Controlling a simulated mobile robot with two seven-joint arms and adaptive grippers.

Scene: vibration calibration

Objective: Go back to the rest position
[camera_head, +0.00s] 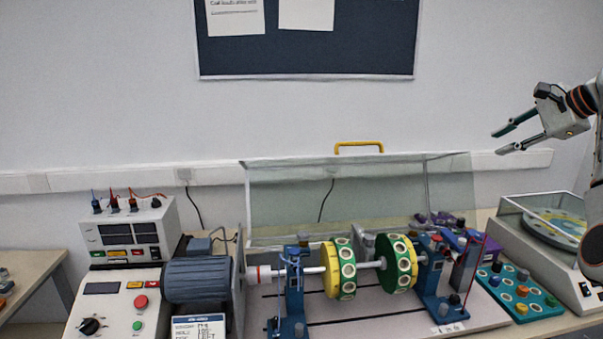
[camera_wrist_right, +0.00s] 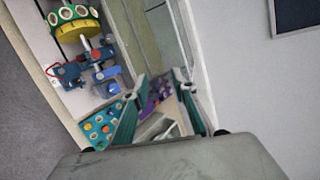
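My right gripper (camera_head: 507,140) is raised at the upper right of the head view, in front of the wall and well above the bench. Its two fingers are apart with nothing between them. In the right wrist view, the gripper (camera_wrist_right: 166,95) also shows with spread, empty fingers. My left gripper is not in view. Below stands a vibration rig with a grey motor (camera_head: 197,279), a shaft, and two green and yellow discs (camera_head: 339,268), (camera_head: 397,263) between blue bearing stands (camera_head: 291,293), (camera_head: 436,277).
A clear guard with a yellow handle (camera_head: 359,147) stands open behind the shaft. A control box (camera_head: 110,308) is at the left. A teal tray (camera_head: 517,292) with small parts and a balance (camera_head: 545,237) under a clear cover are at the right. Space around the right gripper is free.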

